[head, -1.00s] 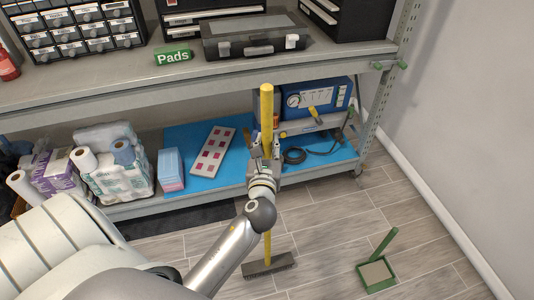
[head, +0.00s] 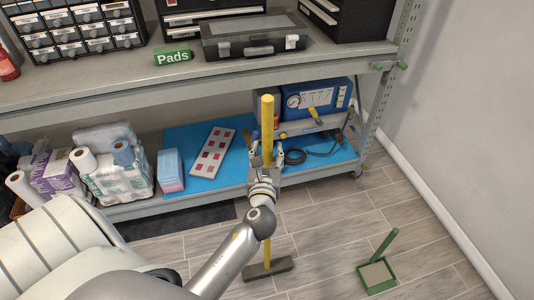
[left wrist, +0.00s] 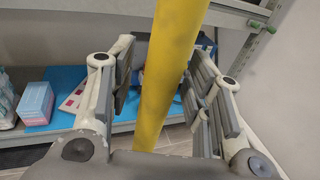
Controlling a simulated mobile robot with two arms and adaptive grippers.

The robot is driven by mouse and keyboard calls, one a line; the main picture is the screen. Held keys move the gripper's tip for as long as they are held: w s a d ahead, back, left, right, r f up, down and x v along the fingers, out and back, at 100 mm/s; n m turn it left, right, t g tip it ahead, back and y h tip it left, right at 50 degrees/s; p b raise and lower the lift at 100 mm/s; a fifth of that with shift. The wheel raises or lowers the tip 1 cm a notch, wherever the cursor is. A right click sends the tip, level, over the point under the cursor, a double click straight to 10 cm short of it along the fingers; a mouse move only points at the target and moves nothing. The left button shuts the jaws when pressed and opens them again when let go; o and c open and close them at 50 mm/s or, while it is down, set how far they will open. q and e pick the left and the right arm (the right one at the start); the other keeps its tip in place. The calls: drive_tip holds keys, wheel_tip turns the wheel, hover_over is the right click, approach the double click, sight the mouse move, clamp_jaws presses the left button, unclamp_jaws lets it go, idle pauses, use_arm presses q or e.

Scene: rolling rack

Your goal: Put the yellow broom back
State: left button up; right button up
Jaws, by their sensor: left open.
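The yellow broom (head: 267,118) stands nearly upright in front of the rack, its dark head (head: 268,269) at the floor. My left gripper (head: 266,155) is around the middle of the handle. In the left wrist view, the yellow handle (left wrist: 170,70) runs between the spread fingers of the left gripper (left wrist: 163,85), with a gap visible on each side. The gripper and wrist hide part of the handle in the head view. My right gripper is not in view.
Green-tipped pegs (head: 390,65) stick out at the right end of the rack's upper shelf (head: 120,95). A green dustpan (head: 377,275) lies on the floor to the right. The lower shelf holds a blue device (head: 318,98) and paper rolls (head: 115,175).

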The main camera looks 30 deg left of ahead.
use_arm(q)
drive_tip(key=shift+r, duration=0.15)
drive_tip(key=shift+s+d, duration=0.15)
drive_tip(key=shift+s, duration=0.1)
drive_tip(key=f+b+v, duration=0.1)
drive_tip(key=b+v, duration=0.1)
drive_tip(key=v, duration=0.8)
drive_tip(key=s+d+f+n+g+h, duration=0.2)
drive_tip(key=s+d+f+n, duration=0.1)
drive_tip(key=f, duration=0.9)
drive_tip(key=s+d+f+n+g+h, duration=0.2)
drive_tip(key=f+n+g, duration=0.1)
drive_tip(key=f, duration=0.8)
drive_tip(key=s+d+f+n+g+h, duration=0.2)
drive_tip(key=s+d+f+n+h, duration=0.15)
drive_tip(key=f, duration=0.85)
drive_tip(key=s+a+f+n+g, duration=0.2)
drive_tip(key=s+f+n+g, duration=0.1)
drive_tip(key=s+f+n, duration=0.6)
drive_tip(key=s+a+f+n+g, duration=0.3)
drive_tip(key=s+f+n, duration=0.6)
drive_tip(key=s, duration=0.8)
drive_tip(key=shift+s+f+g+h, duration=0.15)
drive_tip(key=shift+f+g+h, duration=0.3)
drive_tip(key=shift+f, duration=0.4)
